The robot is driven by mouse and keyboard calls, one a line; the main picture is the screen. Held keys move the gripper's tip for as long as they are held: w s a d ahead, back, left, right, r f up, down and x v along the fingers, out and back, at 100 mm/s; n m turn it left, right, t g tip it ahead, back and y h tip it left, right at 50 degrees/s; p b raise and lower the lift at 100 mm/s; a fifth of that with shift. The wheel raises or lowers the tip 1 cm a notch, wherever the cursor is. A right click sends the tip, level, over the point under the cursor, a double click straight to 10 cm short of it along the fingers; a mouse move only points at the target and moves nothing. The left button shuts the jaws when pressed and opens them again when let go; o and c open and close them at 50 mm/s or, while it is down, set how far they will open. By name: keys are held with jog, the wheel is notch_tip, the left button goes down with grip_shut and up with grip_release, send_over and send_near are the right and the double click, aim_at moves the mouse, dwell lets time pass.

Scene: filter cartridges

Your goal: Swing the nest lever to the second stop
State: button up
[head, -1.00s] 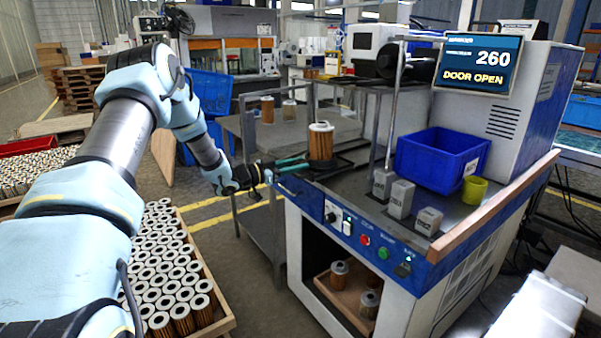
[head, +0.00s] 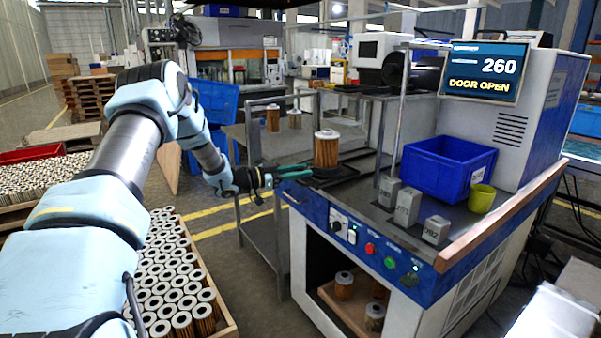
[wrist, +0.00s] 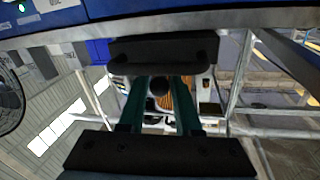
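A pleated orange filter cartridge (head: 326,151) with a white top stands upright in the dark nest (head: 340,174) at the machine's near left corner. My gripper (head: 296,171) reaches in from the left, its teal fingers level and close beside the nest. In the wrist view the two fingers (wrist: 160,104) are apart. A round black knob (wrist: 158,87), which looks like the nest lever's end, shows between them, with orange pleats behind it. I cannot tell whether a finger touches the knob. The lever's arm and its stops cannot be made out.
The machine screen (head: 485,68) reads 260 and DOOR OPEN. A blue bin (head: 449,170), a yellow-green cup (head: 481,198) and grey blocks (head: 407,206) stand right of the nest. A crate of cartridges (head: 172,275) is below my arm. A metal side table (head: 262,215) stands behind my gripper.

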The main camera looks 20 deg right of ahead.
jog(key=o, duration=0.4)
jog(key=shift+c, duration=0.2)
jog(key=shift+a, duration=0.1)
jog(key=a+b, duration=0.2)
jog(key=a, duration=0.8)
jog(key=shift+a, duration=0.3)
jog(key=shift+w, duration=0.1)
